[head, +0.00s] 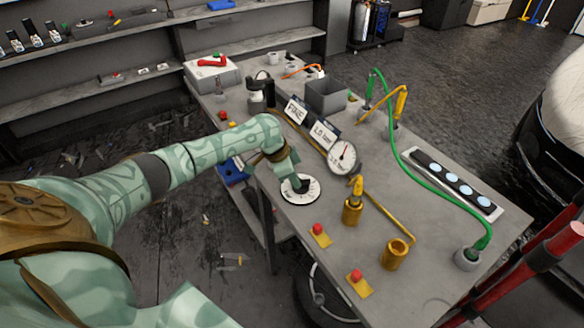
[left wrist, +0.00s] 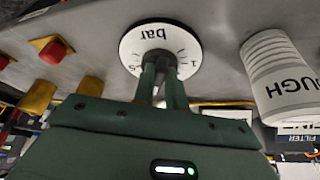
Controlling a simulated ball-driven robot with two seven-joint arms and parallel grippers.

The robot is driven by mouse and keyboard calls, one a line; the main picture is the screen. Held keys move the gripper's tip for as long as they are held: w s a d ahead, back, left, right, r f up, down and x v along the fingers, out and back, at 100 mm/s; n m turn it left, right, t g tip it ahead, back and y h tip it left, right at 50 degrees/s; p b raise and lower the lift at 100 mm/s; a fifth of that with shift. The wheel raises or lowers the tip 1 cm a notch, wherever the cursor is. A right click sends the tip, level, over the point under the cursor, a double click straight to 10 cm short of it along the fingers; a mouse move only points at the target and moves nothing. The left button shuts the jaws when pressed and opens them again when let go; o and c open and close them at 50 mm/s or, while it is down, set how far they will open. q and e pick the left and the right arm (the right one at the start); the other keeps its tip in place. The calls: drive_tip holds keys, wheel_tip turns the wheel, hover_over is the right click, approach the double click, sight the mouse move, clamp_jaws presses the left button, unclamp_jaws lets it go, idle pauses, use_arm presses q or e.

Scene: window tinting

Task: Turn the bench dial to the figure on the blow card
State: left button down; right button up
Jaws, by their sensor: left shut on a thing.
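The bench dial (head: 304,198) is a white disc with dark marks on the near left part of the bench. In the left wrist view the dial (left wrist: 131,42) shows "bar" upside down and a few figures; its pointer setting cannot be read. My left gripper (head: 294,182) reaches down over it; its fingers (left wrist: 161,75) are shut on the dark centre knob (left wrist: 158,57). A white card (head: 325,134) behind the dial seems to read "1.0 bar", though the print is small. Another card (head: 296,111) beside it seems to read "FINE". My right gripper is out of view.
A round gauge (head: 343,158) stands close behind the dial. Brass fittings (head: 353,208), two red buttons (head: 318,228) (head: 355,275) and a green hose (head: 440,180) occupy the right side. A grey bin (head: 326,96) stands farther back.

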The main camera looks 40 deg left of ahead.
use_arm(q)
drive_tip(key=n+y+p, duration=0.1)
drive_tip(key=n+p, duration=0.1)
drive_tip(key=p, duration=0.2)
drive_tip(key=d+n+t+y+p, duration=0.1)
drive_tip(key=n+p, duration=0.5)
drive_tip(key=p, duration=0.1)
drive_tip(key=shift+s+d+r+y+p, duration=0.25)
drive_tip(key=shift+s+y+p, duration=0.05)
drive_tip(key=shift+y+p, duration=0.1)
drive_tip(key=n, duration=0.1)
drive_tip(key=n+y+p, duration=0.1)
drive_tip(key=shift+d+f+n+p, duration=0.1)
drive_tip(key=shift+d+n+p, duration=0.1)
drive_tip(key=shift+n+p, duration=0.1)
drive_tip(key=shift+d+f+n+y+p, duration=0.15)
drive_tip(key=shift+n+y+p, duration=0.25)
drive_tip(key=shift+n, duration=0.5)
drive_tip(key=c, duration=1.4)
unclamp_jaws()
drive_tip(key=shift+c, duration=0.2)
